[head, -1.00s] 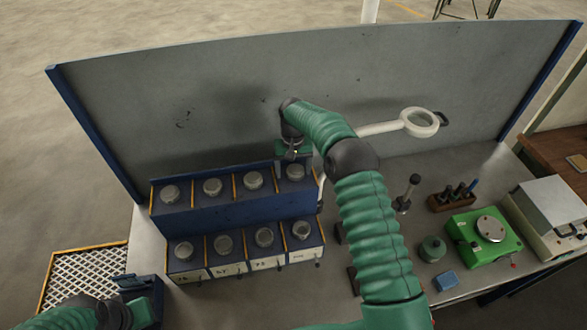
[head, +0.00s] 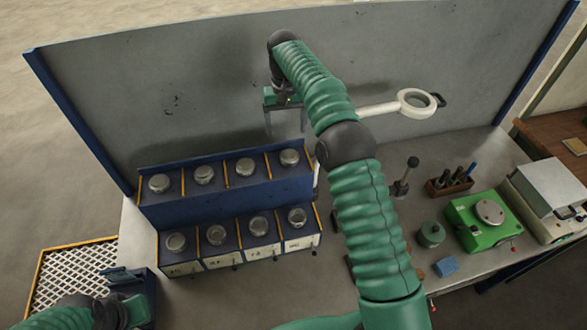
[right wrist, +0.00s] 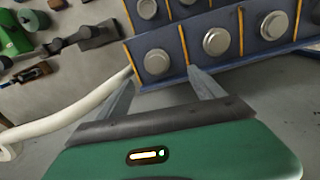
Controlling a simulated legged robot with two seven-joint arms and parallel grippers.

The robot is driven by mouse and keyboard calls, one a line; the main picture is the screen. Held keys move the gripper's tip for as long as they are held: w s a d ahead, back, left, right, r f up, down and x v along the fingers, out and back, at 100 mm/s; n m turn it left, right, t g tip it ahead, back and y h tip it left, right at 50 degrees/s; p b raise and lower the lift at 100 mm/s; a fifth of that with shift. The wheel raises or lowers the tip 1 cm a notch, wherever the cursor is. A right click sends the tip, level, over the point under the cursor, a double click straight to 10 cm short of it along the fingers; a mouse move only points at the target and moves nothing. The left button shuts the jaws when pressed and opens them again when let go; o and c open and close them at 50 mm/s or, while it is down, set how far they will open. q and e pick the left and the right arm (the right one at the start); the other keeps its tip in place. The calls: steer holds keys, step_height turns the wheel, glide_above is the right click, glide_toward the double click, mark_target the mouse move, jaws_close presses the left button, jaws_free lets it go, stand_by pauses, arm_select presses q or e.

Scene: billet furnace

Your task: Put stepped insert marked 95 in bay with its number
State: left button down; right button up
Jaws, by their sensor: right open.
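A two-tier blue rack holds round metal inserts, with an upper row on its blue face (head: 225,210) and a lower row in front. The upper right insert (head: 289,157) sits in its bay and shows in the right wrist view (right wrist: 156,62). The lower right insert (head: 297,217) sits above a white label. Labels are too small to read, so I cannot tell which insert is 95. My right gripper (head: 285,125) is open and empty, above and behind the upper right bay; its fingers also show in the right wrist view (right wrist: 162,78). My left gripper (head: 135,310) is at lower left, its jaws unclear.
A grey back panel (head: 200,100) stands close behind the right gripper. A white-armed magnifier (head: 416,102) reaches out to its right. A green scale (head: 482,222), a tool block (head: 450,185) and a blue block (head: 446,266) stand at right. A mesh tray (head: 75,275) lies at left.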

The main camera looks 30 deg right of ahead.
steer(key=s+a+f+n+t, duration=0.1)
steer(key=s+a+f, duration=0.1)
steer(key=s, duration=0.7)
steer(key=s+a+f+n, duration=0.1)
steer(key=s+a+f, duration=0.2)
steer(key=s, duration=0.7)
steer(key=s+a+f+n+t, duration=0.1)
steer(key=s+a+f, duration=0.2)
steer(key=s, duration=0.7)
steer(key=shift+a+f+n+t, duration=0.3)
steer(key=shift+a+n, duration=0.1)
steer(key=shift+a, duration=0.85)
steer(key=shift+w, duration=0.1)
